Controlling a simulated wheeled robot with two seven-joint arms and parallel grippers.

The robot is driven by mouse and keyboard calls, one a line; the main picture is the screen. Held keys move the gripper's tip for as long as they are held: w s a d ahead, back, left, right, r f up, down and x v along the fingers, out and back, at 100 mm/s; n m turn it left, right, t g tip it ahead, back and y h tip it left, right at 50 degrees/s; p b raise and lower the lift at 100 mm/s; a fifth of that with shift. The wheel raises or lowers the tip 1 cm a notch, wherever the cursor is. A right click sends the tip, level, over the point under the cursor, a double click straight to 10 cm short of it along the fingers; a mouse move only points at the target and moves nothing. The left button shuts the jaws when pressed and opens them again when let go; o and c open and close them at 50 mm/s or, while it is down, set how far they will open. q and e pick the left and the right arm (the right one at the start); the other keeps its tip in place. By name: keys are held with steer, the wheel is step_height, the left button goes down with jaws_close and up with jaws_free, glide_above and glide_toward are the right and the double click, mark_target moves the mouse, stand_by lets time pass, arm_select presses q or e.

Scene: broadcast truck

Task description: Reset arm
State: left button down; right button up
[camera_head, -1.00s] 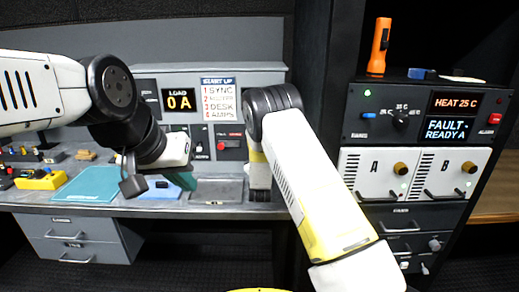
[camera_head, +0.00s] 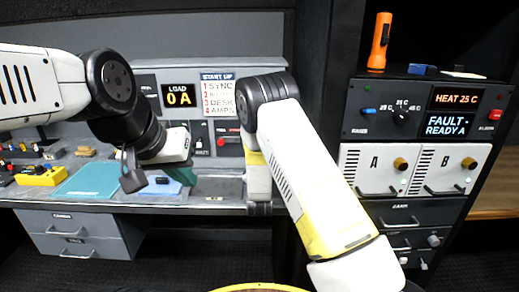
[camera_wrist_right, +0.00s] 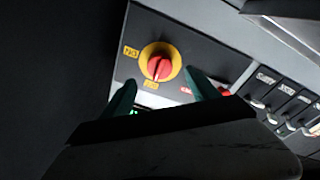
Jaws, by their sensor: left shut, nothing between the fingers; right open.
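My left arm comes in from the left over the desk. My left gripper (camera_head: 184,177), with teal fingers, points down above the desk and is shut with nothing in it. My right arm (camera_head: 310,190) comes in from the lower right and bends at a dark elbow, with its wrist low at the desk's right end. The right gripper's fingers cannot be made out in the head view. In the right wrist view my right gripper (camera_wrist_right: 161,92) is open and empty. A red knob on a yellow dial (camera_wrist_right: 161,62) shows beyond and between its teal fingertips.
The desk (camera_head: 100,206) carries a teal mat (camera_head: 90,180) and a yellow box (camera_head: 41,176). A START UP sign (camera_head: 218,95) is on the back panel. At right stands a rack (camera_head: 410,122) reading "FAULT - READY A", with an orange flashlight (camera_head: 379,43) on top.

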steer(key=shift+s, duration=0.25)
steer(key=s+d+r+m+g+y, duration=0.1)
steer(key=s+d+r+m+g, duration=0.25)
steer(key=r, duration=0.35)
steer(key=s+d+r+m+g+y, duration=0.1)
steer(key=s+d+r+m+g, duration=0.2)
steer(key=r, duration=0.4)
steer(key=s+d+r+g, duration=0.1)
steer(key=s+d+g, duration=0.1)
steer(key=s, duration=0.9)
steer(key=s+d+r+g, duration=0.1)
steer(key=s+d+g, duration=0.1)
steer(key=s, duration=0.9)
steer(key=s+d+r+g, duration=0.1)
steer(key=s+d+g, duration=0.1)
steer(key=s, duration=0.9)
steer(key=shift+d+r+g, duration=0.3)
steer(key=shift+d+g, duration=0.05)
steer(key=shift+d, duration=0.5)
